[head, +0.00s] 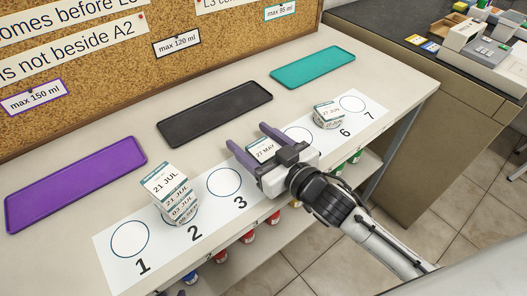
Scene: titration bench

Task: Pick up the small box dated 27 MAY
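The small box dated 27 MAY (262,149) is white with a green band. It is over the numbered strip, right of place 3, and its lower part is hidden by my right gripper (247,135). My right gripper comes in from the lower right. Its two purple fingers are spread on either side of the box, with their tips past it. The fingers look apart from the box, though contact is hard to judge. My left gripper is not in view.
A stack of dated boxes (168,186), 21 JUL on top, stands at place 2. Purple (75,184), black (215,113) and teal (313,67) trays lie behind the numbered strip (116,272). Circles 1, 3 and 7 are empty.

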